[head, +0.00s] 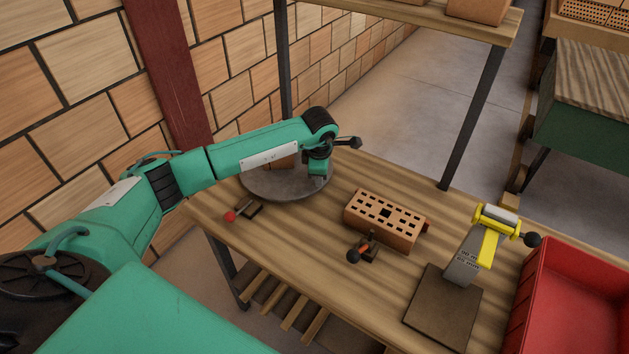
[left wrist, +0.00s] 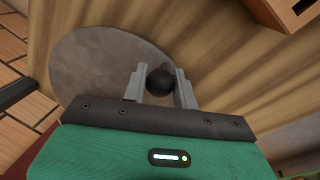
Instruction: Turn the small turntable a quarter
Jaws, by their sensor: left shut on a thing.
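The small turntable (head: 290,190) is a round grey disc at the back left of the wooden table, partly hidden behind my left arm in the head view. It also shows in the left wrist view (left wrist: 88,62), to the left of the fingers. My left gripper (left wrist: 160,84) is over the disc's edge, its two grey fingers shut on a dark round knob (left wrist: 160,80). The knob's stem and how it joins the disc are hidden. An orange-brown block (head: 283,162) on the disc is mostly covered by my arm. My right gripper is not in view.
A perforated brick (head: 385,219) and a small lever with a black ball (head: 353,256) stand mid-table. A red-knobbed lever (head: 231,216) is at the left edge. A yellow-headed device (head: 487,240) and a red bin (head: 570,295) are at right. A post (head: 473,118) rises behind.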

